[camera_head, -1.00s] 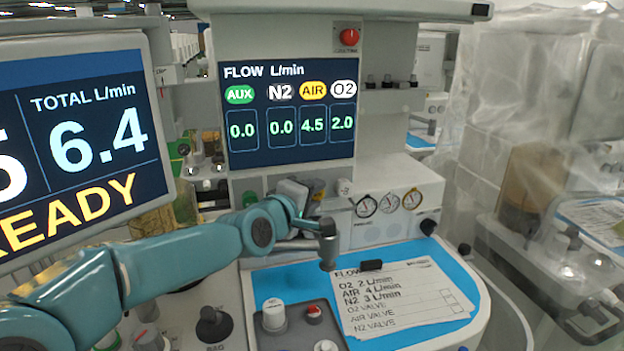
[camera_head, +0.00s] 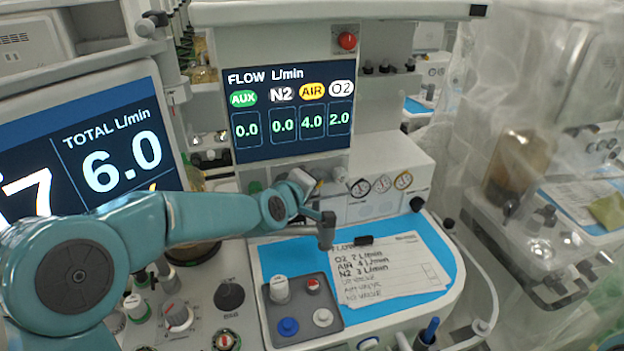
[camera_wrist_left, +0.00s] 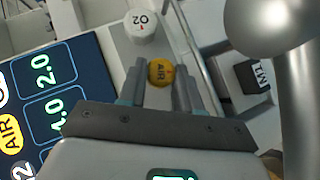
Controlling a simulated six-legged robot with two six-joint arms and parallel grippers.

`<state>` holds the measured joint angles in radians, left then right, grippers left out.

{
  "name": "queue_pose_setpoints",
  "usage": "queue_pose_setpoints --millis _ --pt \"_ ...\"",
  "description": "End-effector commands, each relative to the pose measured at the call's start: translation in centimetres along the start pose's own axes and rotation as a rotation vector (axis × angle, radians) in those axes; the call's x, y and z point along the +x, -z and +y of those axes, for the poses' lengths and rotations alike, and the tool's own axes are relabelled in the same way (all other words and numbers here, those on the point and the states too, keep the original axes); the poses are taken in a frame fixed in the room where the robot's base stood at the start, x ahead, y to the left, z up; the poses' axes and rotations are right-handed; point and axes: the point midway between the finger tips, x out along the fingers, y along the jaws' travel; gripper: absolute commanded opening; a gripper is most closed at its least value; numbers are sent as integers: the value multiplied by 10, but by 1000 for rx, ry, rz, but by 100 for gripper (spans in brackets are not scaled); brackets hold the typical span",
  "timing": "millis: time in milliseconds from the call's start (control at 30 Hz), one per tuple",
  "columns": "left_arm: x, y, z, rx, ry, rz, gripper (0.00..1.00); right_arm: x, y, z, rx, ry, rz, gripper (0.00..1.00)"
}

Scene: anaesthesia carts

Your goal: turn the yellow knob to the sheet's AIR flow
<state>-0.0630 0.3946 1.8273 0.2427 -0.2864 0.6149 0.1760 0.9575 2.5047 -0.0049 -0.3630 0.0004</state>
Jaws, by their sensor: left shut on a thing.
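My left gripper (camera_wrist_left: 159,80) is shut on the yellow AIR knob (camera_wrist_left: 161,71), which sits between its two fingers in the left wrist view. In the head view my left gripper (camera_head: 308,184) is at the knob row under the flow screen (camera_head: 290,110), and hides most of the yellow knob. The screen reads AUX 0.0, N2 0.0, AIR 4.0 and O2 2.0. The handwritten sheet (camera_head: 390,268) lies on the blue worktop and lists O2 2, AIR 4 and N2 3 L/min. My right gripper is not in view.
The white O2 knob (camera_wrist_left: 141,24) is close beside the yellow one. A grey tray (camera_head: 300,335) with several knobs is in front. The left monitor (camera_head: 100,130) reads TOTAL 6.0. Gauges (camera_head: 381,184) are at right, and a plastic-draped cart stands farther right.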

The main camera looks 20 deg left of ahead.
Motion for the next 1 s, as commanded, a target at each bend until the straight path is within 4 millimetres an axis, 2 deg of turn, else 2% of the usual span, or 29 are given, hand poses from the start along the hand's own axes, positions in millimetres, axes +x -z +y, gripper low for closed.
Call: queue_pose_setpoints --millis 33,67,100,367,533,667,800,1000 --pt "0 2 2 1 -4 4 3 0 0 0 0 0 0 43" --pt "0 2 2 1 -4 4 40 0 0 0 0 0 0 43" --pt "0 2 2 1 -4 4 44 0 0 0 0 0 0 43" --pt "0 1 1 0 -2 2 44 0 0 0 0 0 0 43" --pt "-16 1 1 0 -3 2 44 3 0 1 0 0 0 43" --pt "-46 1 1 0 -5 3 44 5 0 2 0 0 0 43" --pt "-85 1 1 -1 -5 3 44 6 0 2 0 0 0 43" --pt "-133 2 3 -1 -5 3 44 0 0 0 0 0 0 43"
